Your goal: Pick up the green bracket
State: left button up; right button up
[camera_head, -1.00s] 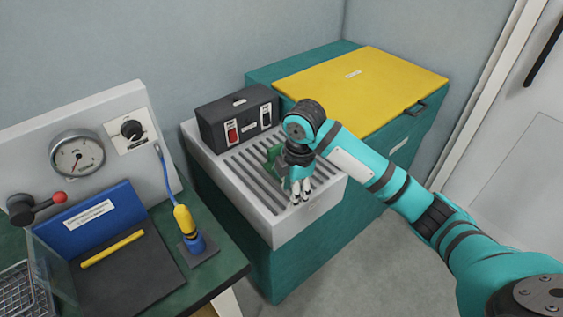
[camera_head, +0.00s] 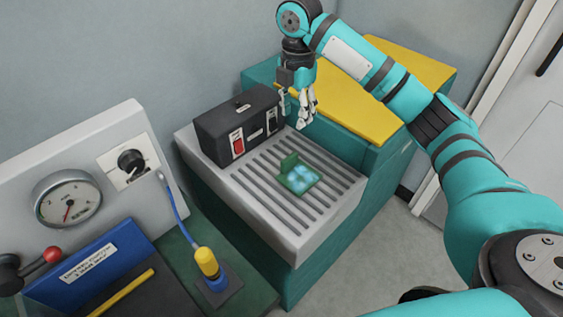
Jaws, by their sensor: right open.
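The green bracket (camera_head: 298,175) lies on the slotted grey drain tray (camera_head: 240,197), right of its middle. It is an angled piece with one flange standing up and a pale bluish patch on its flat part. My right gripper (camera_head: 303,119) is open and empty. It hangs fingers down above the back of the tray, behind and higher than the bracket, apart from it. My left gripper is not in view.
A black switch box (camera_head: 238,125) with a red switch stands at the tray's back left. A yellow-lidded green cabinet (camera_head: 350,104) is behind right. A gauge panel (camera_head: 80,170), a blue sign block (camera_head: 92,262) and a yellow-blue probe (camera_head: 208,265) stand at left.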

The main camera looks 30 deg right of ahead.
send_over(289, 157)
jog(key=d, duration=0.1)
notch_tip(289, 157, down, 9)
jog(key=f, duration=0.2)
jog(key=f+p, duration=0.1)
jog(key=shift+s+a+f, duration=0.15)
jog(key=shift+s+f, duration=0.05)
jog(key=shift+f, duration=0.2)
jog(key=f, duration=0.3)
jog(key=shift+w+a+f+p, duration=0.25)
jog(key=shift+a+f+p, duration=0.05)
jog(key=shift+p, duration=0.05)
jog(key=shift+f, duration=0.3)
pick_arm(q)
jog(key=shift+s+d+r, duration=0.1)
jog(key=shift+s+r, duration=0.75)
pick_arm(e)
grip_shut()
